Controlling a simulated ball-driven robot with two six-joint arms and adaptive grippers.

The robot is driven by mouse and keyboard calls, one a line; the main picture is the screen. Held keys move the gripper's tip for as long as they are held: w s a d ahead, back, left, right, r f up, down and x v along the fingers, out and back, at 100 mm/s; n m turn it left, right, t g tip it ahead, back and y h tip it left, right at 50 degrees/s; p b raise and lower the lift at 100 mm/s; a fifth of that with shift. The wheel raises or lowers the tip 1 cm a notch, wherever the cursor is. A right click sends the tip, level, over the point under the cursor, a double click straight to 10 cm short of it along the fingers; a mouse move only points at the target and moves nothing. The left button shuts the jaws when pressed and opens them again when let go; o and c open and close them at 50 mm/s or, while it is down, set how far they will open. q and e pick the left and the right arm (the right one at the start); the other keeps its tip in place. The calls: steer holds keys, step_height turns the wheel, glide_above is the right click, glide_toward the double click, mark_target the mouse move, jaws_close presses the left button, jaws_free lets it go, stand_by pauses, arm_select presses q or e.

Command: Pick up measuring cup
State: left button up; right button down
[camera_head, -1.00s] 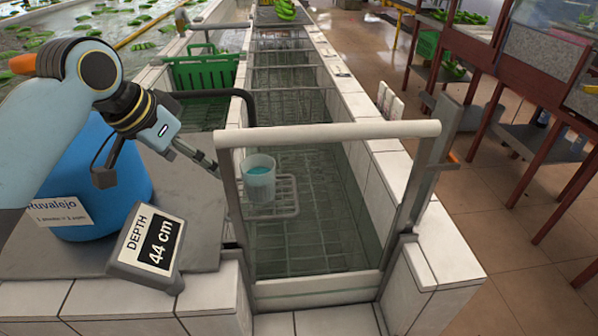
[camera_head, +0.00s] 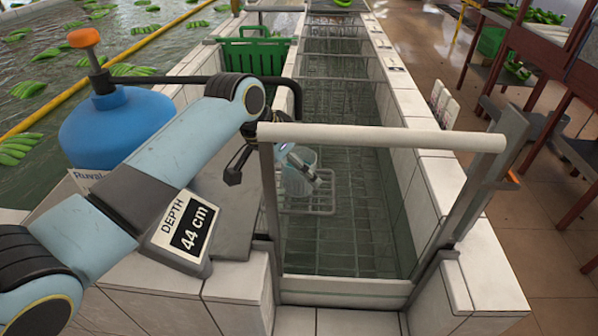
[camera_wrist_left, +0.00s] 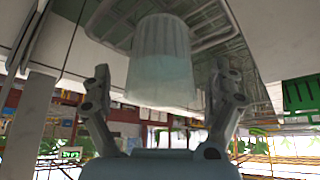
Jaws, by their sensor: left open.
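The measuring cup (camera_head: 292,186) is a translucent, pale cup on a small wire rack (camera_head: 318,206) inside the tiled channel, behind the front gate. In the left wrist view the cup (camera_wrist_left: 160,50) looks ribbed, appears inverted and sits between the two fingers. My left gripper (camera_head: 308,170) is open at the cup, with its fingers partly covering the cup in the head view. In the wrist view a gap shows beside the fingers (camera_wrist_left: 160,82); contact cannot be told. My right gripper is not in view.
A white bar (camera_head: 385,138) on a metal gate crosses the channel close to my gripper. A depth sign (camera_head: 190,232) reading 44 cm and a blue tank (camera_head: 115,125) stand left. A green crate (camera_head: 255,52) sits behind.

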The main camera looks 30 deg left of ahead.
arm_select(q)
steer(key=shift+x, duration=0.75)
steer(key=c, duration=1.1)
steer(key=shift+c, duration=0.6)
steer(key=shift+a+r, duration=0.1)
steer(key=shift+s+a+r, duration=0.15)
steer(key=shift+s+r, duration=0.2)
steer(key=s+a+r, duration=0.2)
steer(key=s+r, duration=0.1)
steer(key=s, duration=0.3)
steer(key=s+a+r+b, duration=0.1)
steer(key=s+a+r, duration=0.1)
steer(key=s+r, duration=0.2)
steer(key=s, duration=0.2)
steer(key=shift+s+r, duration=0.15)
steer(key=shift+s, duration=0.1)
